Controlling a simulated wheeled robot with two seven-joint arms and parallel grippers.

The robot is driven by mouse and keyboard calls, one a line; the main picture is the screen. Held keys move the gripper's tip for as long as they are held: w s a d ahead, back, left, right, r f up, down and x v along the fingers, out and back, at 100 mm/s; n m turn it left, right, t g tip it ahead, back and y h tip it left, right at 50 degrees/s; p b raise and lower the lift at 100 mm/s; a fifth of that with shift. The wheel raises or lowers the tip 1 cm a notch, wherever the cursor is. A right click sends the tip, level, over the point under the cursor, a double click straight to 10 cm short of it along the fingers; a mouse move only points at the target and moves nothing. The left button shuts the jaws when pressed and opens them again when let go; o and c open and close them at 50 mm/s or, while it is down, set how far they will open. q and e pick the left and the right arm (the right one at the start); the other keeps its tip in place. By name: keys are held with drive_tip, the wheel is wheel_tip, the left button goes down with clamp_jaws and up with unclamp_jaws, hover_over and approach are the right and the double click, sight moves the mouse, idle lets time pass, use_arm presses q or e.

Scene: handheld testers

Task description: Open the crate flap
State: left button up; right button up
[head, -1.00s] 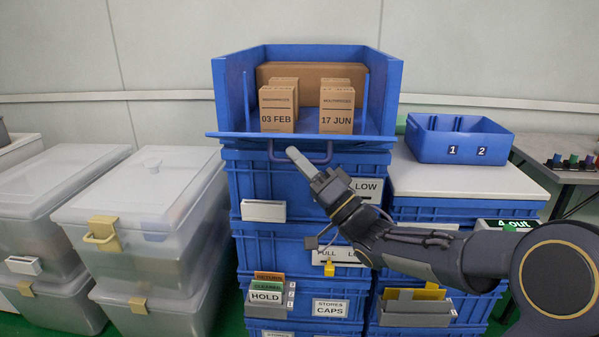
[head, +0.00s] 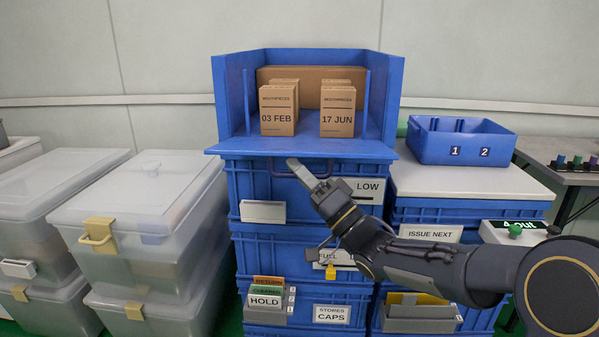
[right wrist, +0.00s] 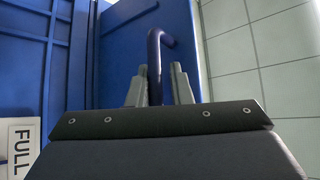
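The crate flap (head: 300,148) is the blue front panel of the upper crate (head: 231,95). It is folded down and sticks out toward me, nearly level, with its upper face in view. A dark blue loop handle (head: 283,172) hangs at its front edge. My left gripper is not in view.
Two visible front cartons, 03 FEB (head: 277,112) and 17 JUN (head: 338,113), stand inside the open crate. Blue crates (head: 255,184) are stacked below. Clear lidded bins (head: 150,205) stand at left, and a blue bin (head: 455,142) sits on a white top at right.

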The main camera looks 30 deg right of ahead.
drive_tip(key=shift+o, duration=1.2)
drive_tip(key=shift+s, duration=0.1)
drive_tip(key=v, duration=0.7)
drive_tip(key=shift+s+f+p, duration=0.2)
drive_tip(key=shift+s+p, duration=0.05)
drive_tip(key=shift+p, duration=0.15)
drive_tip(key=shift+d, duration=0.15)
